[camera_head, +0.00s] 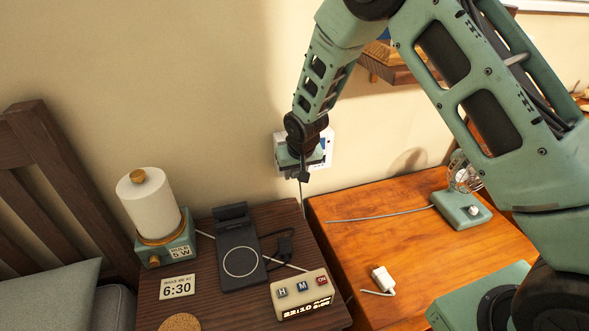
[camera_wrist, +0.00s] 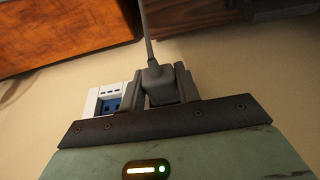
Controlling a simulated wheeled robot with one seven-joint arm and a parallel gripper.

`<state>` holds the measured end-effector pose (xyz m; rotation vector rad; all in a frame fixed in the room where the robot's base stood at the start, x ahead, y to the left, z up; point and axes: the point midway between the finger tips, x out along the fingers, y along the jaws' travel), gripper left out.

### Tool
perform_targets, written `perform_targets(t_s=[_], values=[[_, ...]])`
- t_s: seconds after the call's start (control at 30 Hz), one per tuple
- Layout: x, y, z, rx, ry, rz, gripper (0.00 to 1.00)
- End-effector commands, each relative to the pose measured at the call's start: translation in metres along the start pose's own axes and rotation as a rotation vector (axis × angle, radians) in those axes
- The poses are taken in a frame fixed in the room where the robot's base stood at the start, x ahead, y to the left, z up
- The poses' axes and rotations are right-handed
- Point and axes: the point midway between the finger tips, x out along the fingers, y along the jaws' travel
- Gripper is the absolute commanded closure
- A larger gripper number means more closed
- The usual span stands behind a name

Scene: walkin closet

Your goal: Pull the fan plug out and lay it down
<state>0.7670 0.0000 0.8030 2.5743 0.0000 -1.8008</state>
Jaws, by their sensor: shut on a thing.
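My gripper (camera_head: 304,172) is at the wall, in front of the white and blue wall socket (camera_head: 328,146), which it partly covers. In the wrist view my gripper (camera_wrist: 162,90) is shut on a dark grey plug (camera_wrist: 157,82). A grey cord runs away from the plug. The socket (camera_wrist: 110,102) shows beside the left finger, with a blue opening. Whether the plug's pins are in the socket is hidden. The small fan (camera_head: 463,207) stands on the orange wooden table, with a wire cage and a teal base. Its cord (camera_head: 378,214) runs left across the table to its edge.
A white plug (camera_head: 383,279) lies on the orange table (camera_head: 350,240). The orange table's middle is mostly clear.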

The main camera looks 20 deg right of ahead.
Motion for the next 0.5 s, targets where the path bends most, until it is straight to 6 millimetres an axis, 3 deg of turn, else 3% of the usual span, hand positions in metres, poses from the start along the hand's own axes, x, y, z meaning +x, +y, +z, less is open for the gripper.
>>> perform_targets(t_s=[0.5], values=[[-0.0037,-0.0008,0.0098,-0.001,-0.001,0.0,0.95]])
